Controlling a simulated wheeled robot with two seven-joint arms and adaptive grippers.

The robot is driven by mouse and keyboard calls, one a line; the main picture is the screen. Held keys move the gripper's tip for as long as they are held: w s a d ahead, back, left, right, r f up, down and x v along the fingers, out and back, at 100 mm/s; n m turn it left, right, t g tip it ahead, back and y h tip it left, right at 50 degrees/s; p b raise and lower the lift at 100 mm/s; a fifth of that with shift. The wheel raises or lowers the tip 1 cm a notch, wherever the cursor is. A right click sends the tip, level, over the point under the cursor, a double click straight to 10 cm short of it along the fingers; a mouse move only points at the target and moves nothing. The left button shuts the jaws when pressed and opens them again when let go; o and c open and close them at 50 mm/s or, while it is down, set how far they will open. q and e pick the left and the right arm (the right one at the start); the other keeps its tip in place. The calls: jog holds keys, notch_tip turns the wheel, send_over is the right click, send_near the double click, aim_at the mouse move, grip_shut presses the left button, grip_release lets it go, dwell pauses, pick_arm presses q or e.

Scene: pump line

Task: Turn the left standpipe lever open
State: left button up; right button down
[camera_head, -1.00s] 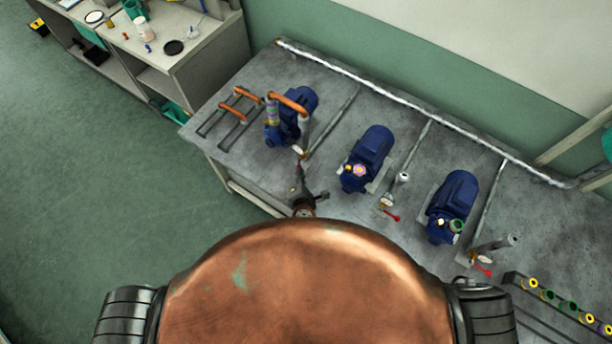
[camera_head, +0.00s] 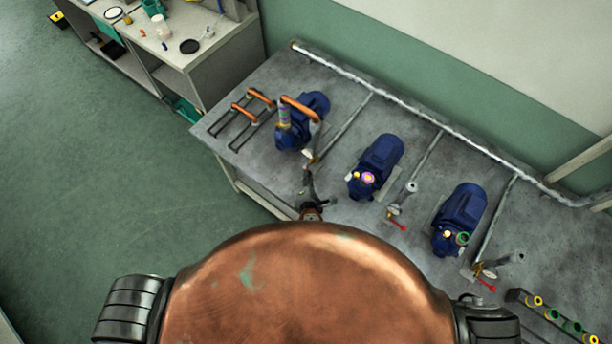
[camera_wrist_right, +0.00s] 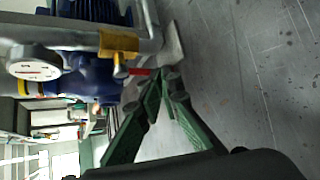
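My right gripper (camera_head: 307,172) is at the table's front edge, just in front of the standpipe. In the right wrist view its green fingers (camera_wrist_right: 166,82) converge until the tips nearly meet. The tips are right beside the lever's end; contact is unclear. I see no left gripper.
The middle pump (camera_head: 376,166) and right pump (camera_head: 460,218) have standpipes with red levers (camera_head: 397,224) (camera_head: 486,285). Orange-handled rack bars (camera_head: 243,118) lie left on the grey table (camera_head: 255,88). A rack of ringed fittings (camera_head: 550,314) is at lower right.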

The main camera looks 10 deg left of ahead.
jog(key=shift+w+a+r, duration=0.1)
jog(key=shift+r, duration=0.55)
jog(key=p+v, duration=0.3)
jog(key=shift+s+a, duration=0.15)
jog(key=shift+s, duration=0.25)
jog(key=s, duration=0.1)
jog(key=s+d+r, duration=0.1)
jog(key=s, duration=0.2)
jog(key=shift+d+r, duration=0.2)
jog(key=shift+d, duration=0.1)
pick_arm(q)
notch_tip(320, 180, up, 3)
jog(key=shift+w+d+r, duration=0.1)
jog(key=shift+w+r, duration=0.05)
jog(key=shift+r, duration=0.05)
pick_arm(e)
jog(key=v, duration=0.5)
jog(key=shift+s+a, duration=0.25)
jog(key=shift+a, duration=0.05)
